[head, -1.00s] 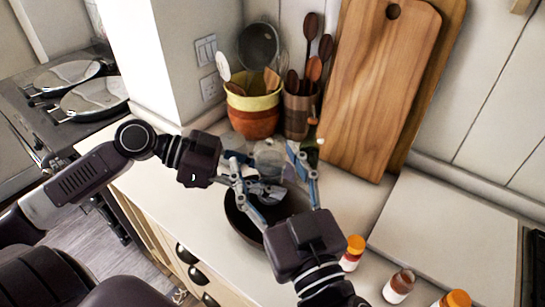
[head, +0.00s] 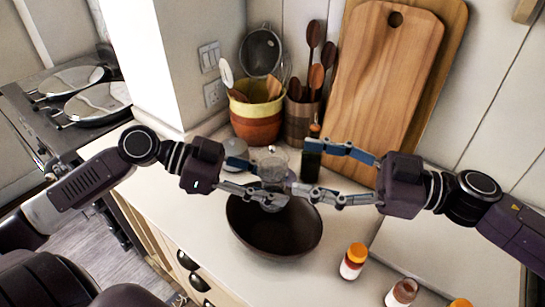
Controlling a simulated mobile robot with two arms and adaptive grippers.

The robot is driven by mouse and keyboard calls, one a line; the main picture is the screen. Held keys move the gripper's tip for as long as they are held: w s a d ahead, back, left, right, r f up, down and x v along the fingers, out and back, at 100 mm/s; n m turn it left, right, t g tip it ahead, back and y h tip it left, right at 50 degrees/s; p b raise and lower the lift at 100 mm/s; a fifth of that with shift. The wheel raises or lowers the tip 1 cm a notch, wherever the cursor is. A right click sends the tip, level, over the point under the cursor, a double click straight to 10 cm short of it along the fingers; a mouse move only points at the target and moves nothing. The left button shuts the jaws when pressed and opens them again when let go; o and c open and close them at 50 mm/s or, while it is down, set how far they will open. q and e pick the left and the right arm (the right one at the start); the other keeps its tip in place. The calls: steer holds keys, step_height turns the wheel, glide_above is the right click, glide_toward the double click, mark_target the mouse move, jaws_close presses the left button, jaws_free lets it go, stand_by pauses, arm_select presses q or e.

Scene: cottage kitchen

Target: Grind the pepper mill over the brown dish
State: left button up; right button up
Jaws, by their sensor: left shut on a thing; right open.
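The brown dish (head: 275,238), a dark round bowl, sits on the counter near the middle of the head view. A pepper mill (head: 273,160) with a clear upper part is held upright over the dish's far rim. My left gripper (head: 264,185) comes in from the left and is shut on the mill; its fingers hide part of the mill's body. My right gripper (head: 303,168) comes in from the right and is open and empty. Its fingertips point left towards the mill, just to its right. I cannot tell whether the lower fingertip touches the mill.
A dark bottle (head: 310,160) stands behind my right fingers. A striped utensil pot (head: 256,115), a brown utensil holder (head: 300,118) and cutting boards (head: 385,85) line the wall. Orange-capped jars (head: 353,262) stand at the front right.

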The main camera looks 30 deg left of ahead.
mark_target(273, 158)
steer(key=w+d+f+m, duration=0.1)
steer(key=w+d, duration=0.2)
steer(key=d, duration=0.1)
steer(key=shift+g, duration=0.3)
steer(key=x, duration=1.2)
steer(key=shift+s+a+f, duration=0.1)
steer(key=shift+f, duration=0.3)
steer(key=c, duration=1.2)
steer(key=shift+m, duration=0.3)
steer(key=shift+t, duration=0.4)
